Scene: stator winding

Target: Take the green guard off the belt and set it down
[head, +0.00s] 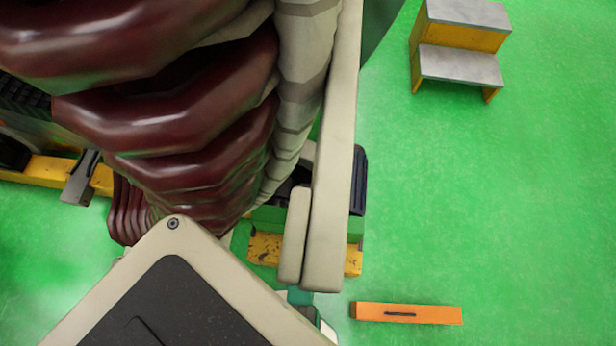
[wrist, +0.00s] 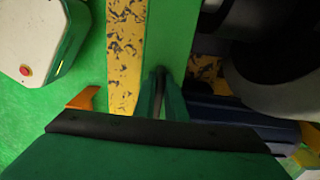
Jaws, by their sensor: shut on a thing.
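The green guard (wrist: 172,35) shows in the wrist view as a long flat green panel beside a worn yellow strip. My gripper (wrist: 160,88) is at the panel, its two green fingers close together around a thin dark bar at the panel's face. The gripper's broad green body with a black edge covers the lower part of the wrist view and hides what lies below.
Large dark red coils (head: 180,120) fill the upper left of the head view, close to my arm. A yellow step stool (head: 460,65) and an orange box (head: 406,313) are on the green floor to the right. The floor between them is clear. A white cabinet (wrist: 32,45) has a red button.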

